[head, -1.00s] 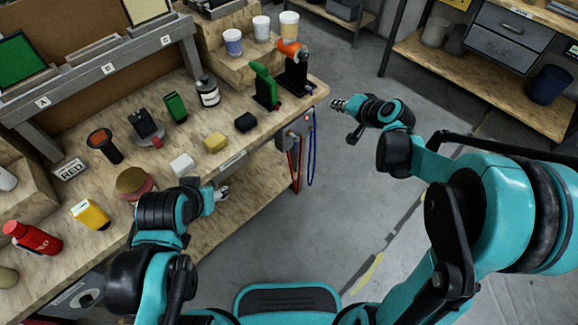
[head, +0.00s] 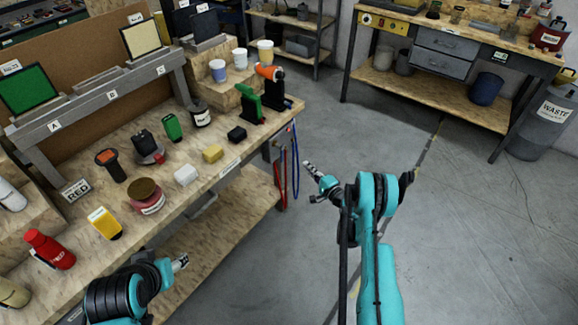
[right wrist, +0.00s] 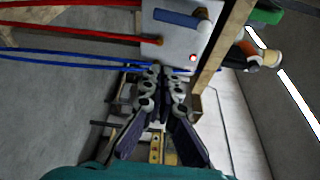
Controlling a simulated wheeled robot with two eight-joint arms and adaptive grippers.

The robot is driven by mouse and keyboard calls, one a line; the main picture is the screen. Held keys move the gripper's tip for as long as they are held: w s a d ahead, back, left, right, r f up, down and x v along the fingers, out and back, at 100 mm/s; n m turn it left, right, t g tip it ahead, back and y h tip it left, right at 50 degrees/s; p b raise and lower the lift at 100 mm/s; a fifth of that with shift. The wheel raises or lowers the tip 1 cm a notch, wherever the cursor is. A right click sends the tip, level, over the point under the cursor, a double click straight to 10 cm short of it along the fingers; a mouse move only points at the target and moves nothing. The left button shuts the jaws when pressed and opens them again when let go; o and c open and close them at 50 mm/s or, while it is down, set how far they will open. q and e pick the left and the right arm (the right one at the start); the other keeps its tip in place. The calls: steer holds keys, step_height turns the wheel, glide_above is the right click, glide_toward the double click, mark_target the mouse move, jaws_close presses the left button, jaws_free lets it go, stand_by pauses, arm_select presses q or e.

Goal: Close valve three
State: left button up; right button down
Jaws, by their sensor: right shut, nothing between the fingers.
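A grey panel (head: 280,147) is on the right end of the workbench, with red hoses (head: 281,181) and blue hoses (head: 295,165) hanging from it. In the right wrist view the panel (right wrist: 178,45) shows a blue handle (right wrist: 180,18) and a small red light. No number is readable, so I cannot tell which valve is three. My right gripper (head: 309,168) is shut and empty, in the air right of the hoses and apart from the panel; its fingers (right wrist: 160,88) show in the wrist view. My left gripper (head: 181,262) is by the bench's front edge; its finger opening is unclear.
The workbench (head: 225,178) at left holds bottles, cups, blocks and tools, including a green tool (head: 250,103) and an orange-tipped tool (head: 270,73) near the panel. A second bench (head: 440,98) and a waste bin (head: 540,125) stand at back right. The floor between is clear.

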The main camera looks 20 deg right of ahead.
steer(key=w+a+b, duration=0.2)
steer(key=w+a, duration=0.4)
steer(key=w, duration=0.1)
steer(key=shift+a, duration=0.15)
stand_by(0.6)
